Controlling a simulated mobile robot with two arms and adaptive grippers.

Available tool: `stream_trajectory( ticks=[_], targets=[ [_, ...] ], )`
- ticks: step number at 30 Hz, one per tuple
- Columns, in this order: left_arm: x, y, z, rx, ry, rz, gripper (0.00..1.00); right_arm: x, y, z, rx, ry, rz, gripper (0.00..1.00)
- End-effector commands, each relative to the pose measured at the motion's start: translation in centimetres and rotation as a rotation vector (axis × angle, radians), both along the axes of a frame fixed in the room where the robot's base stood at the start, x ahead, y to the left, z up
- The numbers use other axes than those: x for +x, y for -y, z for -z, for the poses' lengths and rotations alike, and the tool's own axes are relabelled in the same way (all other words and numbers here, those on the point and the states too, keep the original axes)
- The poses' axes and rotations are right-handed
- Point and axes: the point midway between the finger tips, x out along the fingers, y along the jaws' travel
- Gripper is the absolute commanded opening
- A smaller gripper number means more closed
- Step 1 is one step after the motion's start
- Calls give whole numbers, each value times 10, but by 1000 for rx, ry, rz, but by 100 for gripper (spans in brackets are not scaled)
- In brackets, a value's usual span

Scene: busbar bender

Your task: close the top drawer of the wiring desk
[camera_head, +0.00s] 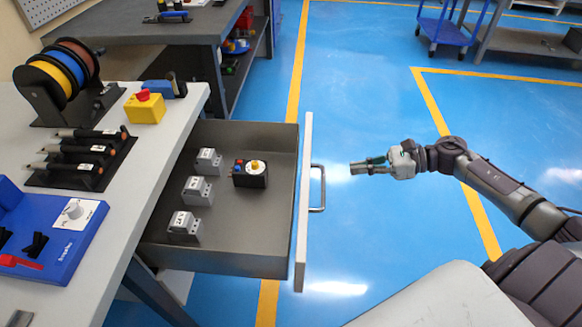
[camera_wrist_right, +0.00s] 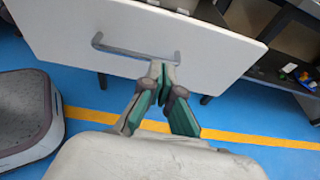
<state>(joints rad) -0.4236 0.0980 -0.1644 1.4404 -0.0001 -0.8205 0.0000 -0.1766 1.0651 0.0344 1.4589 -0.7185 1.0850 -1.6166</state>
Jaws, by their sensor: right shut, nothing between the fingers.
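The top drawer (camera_head: 230,222) of the wiring desk (camera_head: 150,160) is pulled far out to the right. Its white front panel (camera_head: 303,200) carries a grey bar handle (camera_head: 318,188). My right gripper (camera_head: 354,168) is shut and empty, a short way to the right of the handle in the head view. In the right wrist view its fingertips (camera_wrist_right: 162,66) point at the white front, close to the handle (camera_wrist_right: 125,50); I cannot tell whether they touch there, but the head view shows a gap. My left gripper is not in view.
Wire spools (camera_head: 62,75), tools and a blue tray (camera_head: 45,235) stand on the desktop. Blue floor (camera_head: 370,90) to the right is clear.

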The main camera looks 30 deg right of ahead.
Motion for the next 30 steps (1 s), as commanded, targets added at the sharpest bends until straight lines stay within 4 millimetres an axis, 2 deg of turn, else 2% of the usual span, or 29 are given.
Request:
stream_trajectory(
  ticks=[5,18,24,30],
  targets=[
    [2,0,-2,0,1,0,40,5,-14,1,-24,23,-34,0],
    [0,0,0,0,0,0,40,42,-73,23,-19,19,-27,0],
    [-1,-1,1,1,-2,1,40,47,-82,27,-21,18,-25,0],
    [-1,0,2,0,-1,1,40,48,-83,28,-21,17,-26,0]
  ],
)
